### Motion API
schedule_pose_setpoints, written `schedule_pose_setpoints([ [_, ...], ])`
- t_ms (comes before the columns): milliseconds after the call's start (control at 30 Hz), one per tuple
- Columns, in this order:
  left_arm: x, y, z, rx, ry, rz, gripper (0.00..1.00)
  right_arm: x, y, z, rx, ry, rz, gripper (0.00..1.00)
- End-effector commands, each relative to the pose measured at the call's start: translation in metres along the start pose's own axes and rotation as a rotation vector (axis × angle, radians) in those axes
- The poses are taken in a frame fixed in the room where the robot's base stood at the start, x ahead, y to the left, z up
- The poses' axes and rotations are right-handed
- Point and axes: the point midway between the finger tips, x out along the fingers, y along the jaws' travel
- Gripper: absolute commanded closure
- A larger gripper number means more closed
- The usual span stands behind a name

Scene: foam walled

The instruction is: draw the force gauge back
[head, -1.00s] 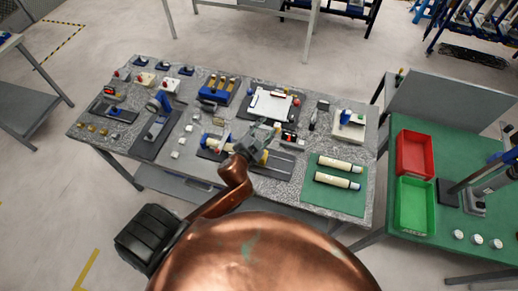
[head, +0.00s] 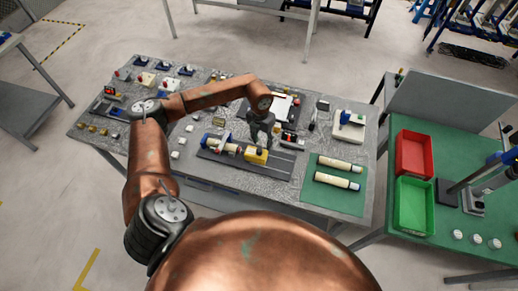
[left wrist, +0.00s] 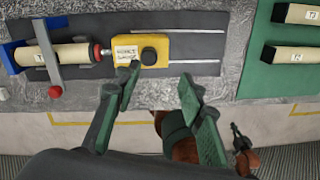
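The force gauge is a yellow block (head: 256,156) with a white label and a dark round spot on top. It sits on a dark base plate (head: 284,165) with pale rails, and also shows in the left wrist view (left wrist: 154,44). A cream roll (left wrist: 65,56) lies to its left in a fixture with a blue end block (left wrist: 11,58); a metal rod end lies between roll and gauge. My left gripper (head: 261,142) is open and empty, over the gauge. In the left wrist view its fingers (left wrist: 160,80) are spread, tips near the gauge's lower edge. Contact cannot be told. My right gripper is out of view.
A green mat (head: 335,201) with two cream rolls lies right of the base plate. A grey lever with a red knob (left wrist: 55,92) crosses the clamped roll. A clipboard (head: 284,101) and small parts lie behind. Red and green bins stand on the right bench.

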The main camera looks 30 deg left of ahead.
Motion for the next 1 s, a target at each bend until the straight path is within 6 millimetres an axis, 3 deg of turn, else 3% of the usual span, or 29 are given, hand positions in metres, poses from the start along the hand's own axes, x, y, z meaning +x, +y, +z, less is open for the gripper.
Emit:
schedule_pose_setpoints([
  [100,0.001,0.017,-0.001,-0.013,0.013,0.049,0.63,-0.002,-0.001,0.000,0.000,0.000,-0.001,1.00],
  [600,0.068,0.019,-0.001,-0.011,0.013,0.047,0.63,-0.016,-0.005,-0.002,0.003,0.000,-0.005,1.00],
  [1000,0.074,0.019,-0.002,-0.010,0.012,0.046,0.65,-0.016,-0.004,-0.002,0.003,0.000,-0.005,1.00],
])
